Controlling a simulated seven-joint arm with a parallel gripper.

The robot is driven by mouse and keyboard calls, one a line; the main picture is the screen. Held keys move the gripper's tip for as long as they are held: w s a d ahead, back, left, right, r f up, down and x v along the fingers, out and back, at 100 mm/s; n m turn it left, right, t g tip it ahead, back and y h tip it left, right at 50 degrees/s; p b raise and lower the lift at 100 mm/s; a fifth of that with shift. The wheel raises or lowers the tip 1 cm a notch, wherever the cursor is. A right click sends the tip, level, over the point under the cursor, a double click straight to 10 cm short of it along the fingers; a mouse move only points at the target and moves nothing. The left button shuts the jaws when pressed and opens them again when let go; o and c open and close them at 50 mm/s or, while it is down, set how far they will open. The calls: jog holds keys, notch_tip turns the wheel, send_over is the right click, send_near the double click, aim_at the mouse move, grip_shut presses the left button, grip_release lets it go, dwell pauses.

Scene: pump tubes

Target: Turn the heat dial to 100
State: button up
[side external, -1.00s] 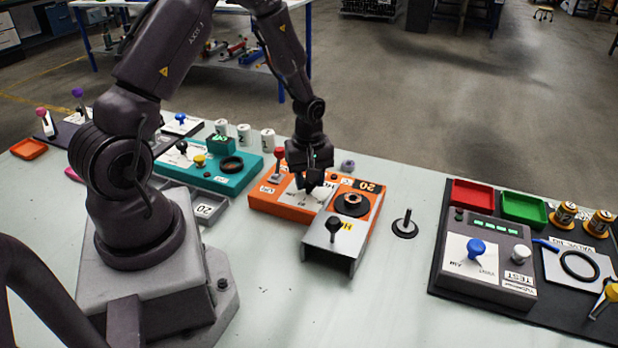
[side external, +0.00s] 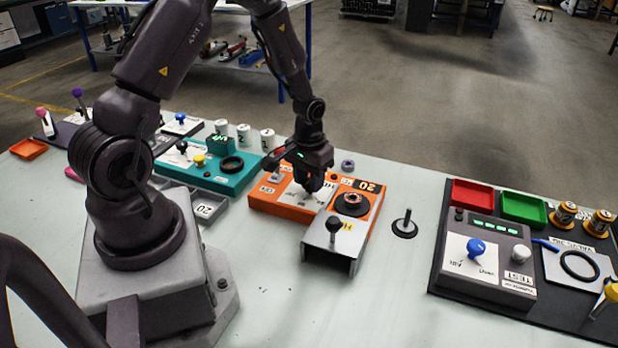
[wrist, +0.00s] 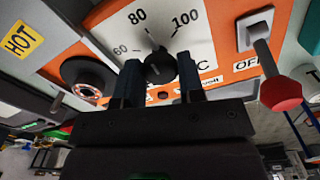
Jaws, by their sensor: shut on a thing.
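The heat dial is a dark round knob (wrist: 160,68) on a white scale plate (wrist: 162,25) marked 60, 80 and 100, on the orange unit (side external: 262,202). My gripper (wrist: 160,82) has one finger on each side of the knob and is shut on it. In the wrist view the dial's pointer appears to point between 80 and 100, closer to 80. In the side view my gripper (side external: 313,183) is down over the dial and hides the knob and part of the scale.
On the orange unit, a red-tipped switch (wrist: 280,93) by an OFF label and a round black fitting (side external: 352,204) flank the dial. A grey bracket with a black knob (side external: 334,225) stands in front. A teal unit (side external: 233,180) is to the left.

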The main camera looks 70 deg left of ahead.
jog(key=m, duration=0.5)
jog(key=shift+m, duration=0.3)
jog(key=m, duration=0.5)
jog(key=shift+m, duration=0.4)
jog(key=o, duration=0.9)
notch_tip(320, 180, up, 13)
jog(key=shift+r, duration=0.1)
